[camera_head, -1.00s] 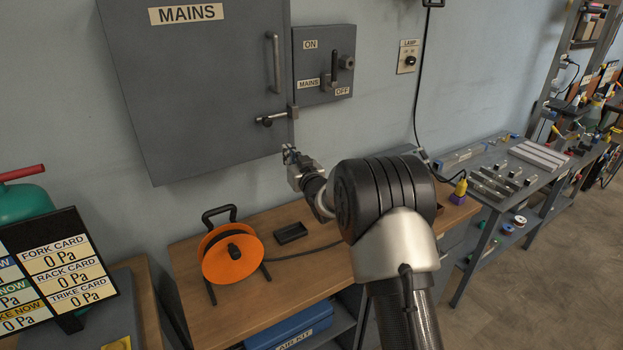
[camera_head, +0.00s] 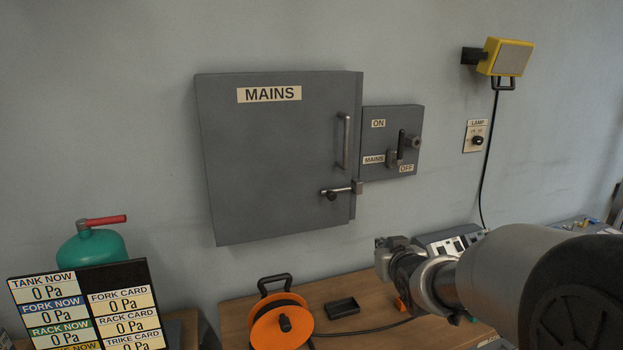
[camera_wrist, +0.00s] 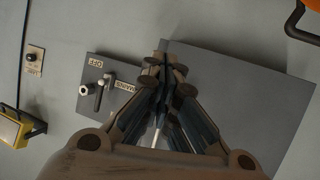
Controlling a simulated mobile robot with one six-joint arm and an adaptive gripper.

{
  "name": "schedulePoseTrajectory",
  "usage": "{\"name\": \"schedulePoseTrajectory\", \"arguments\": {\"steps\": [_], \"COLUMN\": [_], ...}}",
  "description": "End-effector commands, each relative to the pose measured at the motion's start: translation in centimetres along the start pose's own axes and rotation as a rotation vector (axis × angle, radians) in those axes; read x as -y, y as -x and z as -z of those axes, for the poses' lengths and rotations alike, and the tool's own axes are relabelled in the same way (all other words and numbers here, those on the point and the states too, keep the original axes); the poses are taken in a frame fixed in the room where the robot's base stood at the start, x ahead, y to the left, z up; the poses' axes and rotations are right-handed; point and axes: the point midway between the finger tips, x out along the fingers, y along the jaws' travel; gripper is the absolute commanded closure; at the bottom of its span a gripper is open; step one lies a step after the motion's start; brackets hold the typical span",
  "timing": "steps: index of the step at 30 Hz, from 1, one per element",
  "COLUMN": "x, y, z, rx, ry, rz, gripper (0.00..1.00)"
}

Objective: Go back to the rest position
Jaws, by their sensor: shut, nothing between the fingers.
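My gripper (camera_head: 385,246) is in front of the wall, below the small switch box and above the wooden bench, clear of both boxes. In the wrist view its fingers (camera_wrist: 168,75) are closed together with nothing between them. The large grey MAINS cabinet (camera_head: 270,170) hangs on the wall with its door shut and its latch handle (camera_head: 340,191) lying sideways. The small switch box (camera_head: 385,120) beside it has its lever (camera_head: 401,144) up, toward ON. Both boxes also show upside down in the wrist view.
The wooden bench (camera_head: 235,318) holds an orange cable reel (camera_head: 268,325) and a small black tray (camera_head: 342,308). A yellow lamp (camera_head: 505,58) and its LAMP switch (camera_head: 476,137) are on the wall at right. A green tank (camera_head: 92,247) and a pressure board (camera_head: 85,308) stand at left.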

Motion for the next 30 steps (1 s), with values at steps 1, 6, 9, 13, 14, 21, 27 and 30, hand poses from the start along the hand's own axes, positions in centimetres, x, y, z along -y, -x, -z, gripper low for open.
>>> {"name": "schedulePoseTrajectory", "arguments": {"steps": [1, 6, 9, 13, 14, 21, 27, 30], "x": [0.0, 0.4, 1.1, 2.4, 2.7, 4.5, 4.7, 4.7], "y": [2.8, 11.9, 17.6, 24.6, 26.1, 33.0, 33.9, 33.8], "z": [0.0, -3.5, -6.4, -10.7, -11.7, -16.8, -17.4, -17.4], "rx": [0.048, 0.263, 0.391, 0.546, 0.578, 0.742, 0.766, 0.765], "ry": [-0.001, -0.023, -0.039, -0.059, -0.061, -0.075, -0.075, -0.075], "rz": [-0.016, -0.052, -0.052, -0.034, -0.027, 0.017, 0.024, 0.023], "gripper": [1.0, 1.0, 1.0, 1.0, 1.0, 1.0, 1.0, 1.0]}}
